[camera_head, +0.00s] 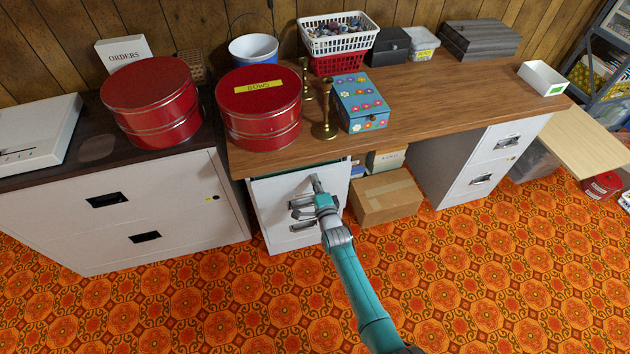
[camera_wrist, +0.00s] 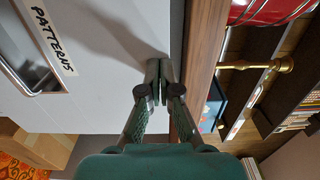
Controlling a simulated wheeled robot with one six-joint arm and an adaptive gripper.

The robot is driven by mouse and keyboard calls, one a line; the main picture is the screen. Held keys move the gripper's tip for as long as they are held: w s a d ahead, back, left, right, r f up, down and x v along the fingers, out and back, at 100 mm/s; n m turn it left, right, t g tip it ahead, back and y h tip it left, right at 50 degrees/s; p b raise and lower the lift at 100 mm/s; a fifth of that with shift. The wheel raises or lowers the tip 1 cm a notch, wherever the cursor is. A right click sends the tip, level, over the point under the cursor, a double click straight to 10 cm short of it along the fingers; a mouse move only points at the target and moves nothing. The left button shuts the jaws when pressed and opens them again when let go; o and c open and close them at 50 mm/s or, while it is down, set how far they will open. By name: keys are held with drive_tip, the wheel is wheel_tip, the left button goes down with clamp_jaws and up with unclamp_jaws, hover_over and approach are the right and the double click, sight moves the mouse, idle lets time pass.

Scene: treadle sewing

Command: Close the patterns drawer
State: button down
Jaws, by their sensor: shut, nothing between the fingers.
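The patterns drawer (camera_head: 275,190) is in the white cabinet under the left end of the wooden desk. In the wrist view its white front (camera_wrist: 105,60) carries the handwritten label "PATTERNS" (camera_wrist: 52,40) next to a metal pull handle (camera_wrist: 28,50). My gripper (camera_head: 316,180) is in front of the drawer's upper right part in the head view and hides some of it. In the wrist view the shut, empty fingertips (camera_wrist: 160,68) are at the white front, near the desk edge. I cannot tell whether they touch it or how far the drawer stands out.
The desk top (camera_head: 430,100) overhangs the drawer. A cardboard box (camera_head: 387,198) stands on the floor right of the cabinet. Brass candlesticks (camera_head: 324,115) and a red tin (camera_head: 258,115) stand near the desk's front edge. The patterned floor in front is clear.

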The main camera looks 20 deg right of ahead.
drive_tip(key=shift+w, duration=0.5)
